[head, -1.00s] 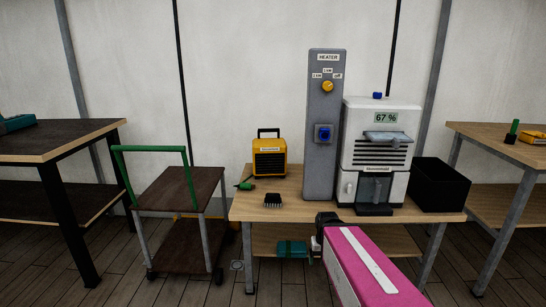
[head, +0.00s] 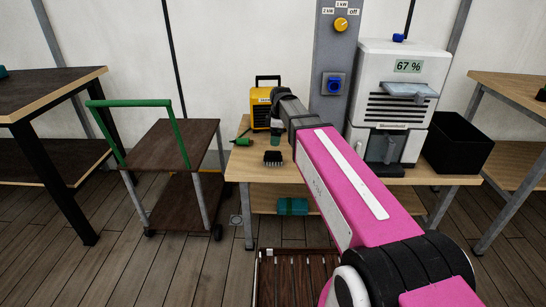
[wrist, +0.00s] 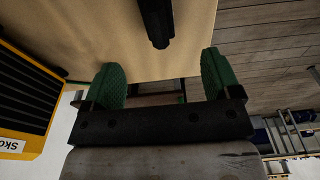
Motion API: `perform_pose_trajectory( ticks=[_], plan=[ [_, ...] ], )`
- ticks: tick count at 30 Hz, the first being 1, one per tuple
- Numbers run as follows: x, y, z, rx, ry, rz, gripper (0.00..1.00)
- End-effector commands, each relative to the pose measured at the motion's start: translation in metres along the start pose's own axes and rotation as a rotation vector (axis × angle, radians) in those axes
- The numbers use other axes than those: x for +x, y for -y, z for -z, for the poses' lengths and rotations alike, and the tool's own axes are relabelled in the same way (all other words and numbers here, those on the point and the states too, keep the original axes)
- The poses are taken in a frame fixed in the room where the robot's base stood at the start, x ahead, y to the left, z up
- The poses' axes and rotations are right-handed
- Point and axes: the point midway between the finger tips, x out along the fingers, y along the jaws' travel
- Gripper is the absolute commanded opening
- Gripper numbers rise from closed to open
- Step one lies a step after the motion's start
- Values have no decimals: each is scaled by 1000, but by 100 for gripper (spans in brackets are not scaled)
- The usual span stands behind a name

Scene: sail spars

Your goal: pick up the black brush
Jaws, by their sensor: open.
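The black brush (head: 273,158) lies on the wooden table (head: 262,174), near its front left part, bristles showing as a dark fringe. My gripper (head: 275,138) is above the table just behind the brush in the head view, apart from it as far as I can tell. In the wrist view its two green fingers (wrist: 160,80) are spread, with nothing between them. A black shape (wrist: 156,22) at the top edge of the wrist view, partly cut off, looks like the brush.
A yellow heater (head: 261,115) stands behind my gripper. The grey heater column (head: 335,60), white machine (head: 390,110) and black bin (head: 458,145) stand to the right. A cart (head: 170,145) stands left.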

Motion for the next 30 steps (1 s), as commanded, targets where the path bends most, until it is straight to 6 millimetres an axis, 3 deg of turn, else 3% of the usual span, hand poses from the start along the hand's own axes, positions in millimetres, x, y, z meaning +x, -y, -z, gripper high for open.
perform_pose_trajectory(
  ticks=[12, 20, 30],
  plan=[
    [49, 0, 0, 2, 0, 1, 83],
    [63, -1, 0, 2, 1, 1, 83],
    [104, -3, -1, 3, 1, 1, 83]
  ],
)
